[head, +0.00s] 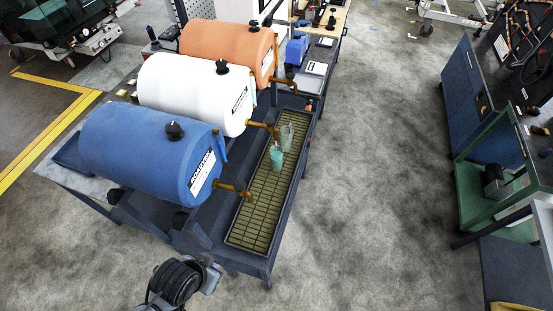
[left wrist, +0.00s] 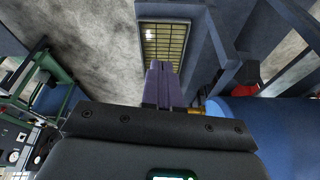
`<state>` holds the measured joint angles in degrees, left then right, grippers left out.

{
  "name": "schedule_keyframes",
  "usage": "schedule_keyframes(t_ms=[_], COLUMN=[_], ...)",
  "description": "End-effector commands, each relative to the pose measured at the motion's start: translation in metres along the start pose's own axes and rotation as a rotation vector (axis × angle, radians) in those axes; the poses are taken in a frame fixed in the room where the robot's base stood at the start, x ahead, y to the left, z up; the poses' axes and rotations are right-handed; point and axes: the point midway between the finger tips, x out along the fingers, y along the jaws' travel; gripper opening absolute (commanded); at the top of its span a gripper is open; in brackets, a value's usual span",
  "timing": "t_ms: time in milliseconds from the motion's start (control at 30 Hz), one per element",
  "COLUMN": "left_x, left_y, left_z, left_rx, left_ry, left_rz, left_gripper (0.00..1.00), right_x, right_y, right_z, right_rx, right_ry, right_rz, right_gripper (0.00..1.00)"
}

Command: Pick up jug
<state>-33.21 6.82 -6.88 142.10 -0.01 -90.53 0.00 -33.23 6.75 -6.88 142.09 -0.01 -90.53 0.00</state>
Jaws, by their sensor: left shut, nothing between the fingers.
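A jug holding teal liquid (head: 276,157) stands upright on the metal grate of the drip tray, near the tap of the white barrel. A second, clear jug (head: 287,135) stands just behind it, and I cannot tell if they touch. My left gripper (left wrist: 161,68) shows in the left wrist view with its purple-grey fingers shut and empty. In the head view, dark parts of my left arm are at the bottom edge, well short of the jugs. My right gripper is not in view.
Blue (head: 150,155), white (head: 195,97) and orange (head: 228,52) barrels lie left of the tray, their brass taps reaching over it. The tray's dark rim (head: 290,188) borders the grate. The near grate is empty. Open floor lies right of the trolley.

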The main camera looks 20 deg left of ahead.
Motion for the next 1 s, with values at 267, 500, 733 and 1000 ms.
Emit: schedule_keyframes(t_ms=[267, 500, 733, 1000], left_x=[0.0001, 0.0001, 0.0001, 0.0003], left_y=[0.0000, 0.0000, 0.0000, -0.0003], left_z=[0.0000, 0.0000, 0.0001, 0.0003], left_rx=[0.000, 0.000, 0.000, 0.001], left_ry=[0.000, 0.000, 0.000, -0.001], left_rz=[0.000, 0.000, 0.000, -0.001], left_gripper=[0.17, 0.54, 0.89, 1.00], right_x=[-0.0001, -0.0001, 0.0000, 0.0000], right_y=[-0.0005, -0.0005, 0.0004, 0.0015], right_z=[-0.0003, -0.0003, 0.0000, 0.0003], right_rx=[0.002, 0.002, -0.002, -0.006], right_ry=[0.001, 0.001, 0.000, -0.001], right_rz=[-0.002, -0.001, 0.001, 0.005], right_gripper=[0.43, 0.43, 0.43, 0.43])
